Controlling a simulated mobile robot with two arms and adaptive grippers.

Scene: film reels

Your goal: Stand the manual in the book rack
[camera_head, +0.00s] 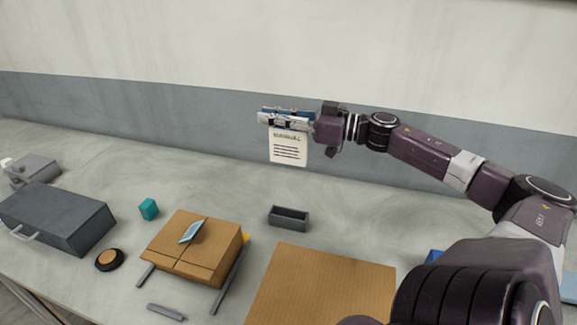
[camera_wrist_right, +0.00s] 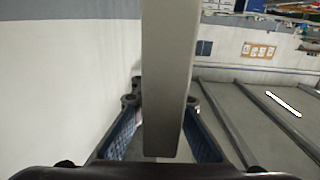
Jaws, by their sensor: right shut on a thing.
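The manual (camera_head: 288,149) is a cream booklet with a printed title and lines of text. My right gripper (camera_head: 272,117) is shut on its upper part and holds it upright in the air, near the back wall. In the right wrist view the manual (camera_wrist_right: 167,80) shows edge-on, as a pale slab between the two fingers (camera_wrist_right: 163,132). A small dark grey open-topped holder (camera_head: 289,217), which looks like the book rack, sits on the table below and apart from the manual. It looks empty. My left gripper is out of view.
A cardboard box (camera_head: 194,247) with a light blue card on it stands front left of the holder. A brown board (camera_head: 320,288) lies in front. Table behind the holder is clear.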

